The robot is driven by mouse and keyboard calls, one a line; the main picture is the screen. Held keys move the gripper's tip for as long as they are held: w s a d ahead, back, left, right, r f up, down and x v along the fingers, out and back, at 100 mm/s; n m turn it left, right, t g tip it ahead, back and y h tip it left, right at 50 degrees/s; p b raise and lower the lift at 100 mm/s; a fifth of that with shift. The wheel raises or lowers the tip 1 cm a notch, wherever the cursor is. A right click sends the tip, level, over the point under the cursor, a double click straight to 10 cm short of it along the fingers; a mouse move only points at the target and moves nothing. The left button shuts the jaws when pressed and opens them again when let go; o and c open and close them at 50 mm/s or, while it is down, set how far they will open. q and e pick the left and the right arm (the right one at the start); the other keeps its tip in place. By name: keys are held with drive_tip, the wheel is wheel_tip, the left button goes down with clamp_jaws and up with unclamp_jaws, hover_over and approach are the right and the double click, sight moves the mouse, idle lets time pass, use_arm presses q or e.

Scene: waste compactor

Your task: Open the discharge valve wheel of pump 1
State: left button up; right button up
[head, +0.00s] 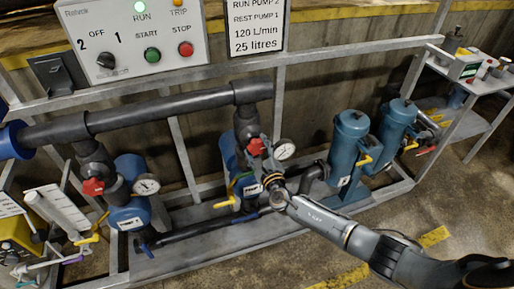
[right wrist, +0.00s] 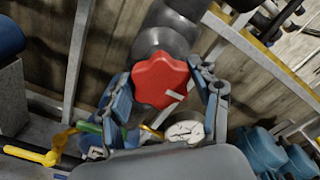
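A red lobed valve wheel (head: 256,147) sits on the dark vertical pipe of the middle pump. It shows large in the right wrist view (right wrist: 160,82), with a small pale mark on its face. My right gripper (right wrist: 161,76) is open, with one finger on each side of this wheel; small gaps seem to show, but contact is hard to judge. In the head view the right gripper (head: 262,158) partly hides the pump below the wheel. A second red wheel (head: 92,186) is on the left pump's pipe. I cannot read the pump labels. My left gripper is not in view.
Pressure gauges stand beside the wheels, one (head: 284,149) close to the right gripper and one (head: 146,184) at left. Yellow-handled valves (head: 224,205) sit low. A control panel (head: 135,40) is above, with a green RUN lamp lit. Blue cylinders (head: 350,145) stand at right.

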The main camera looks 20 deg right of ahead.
drive_tip(key=shift+o, duration=1.2)
drive_tip(key=s, duration=1.2)
drive_tip(key=shift+d, duration=0.25)
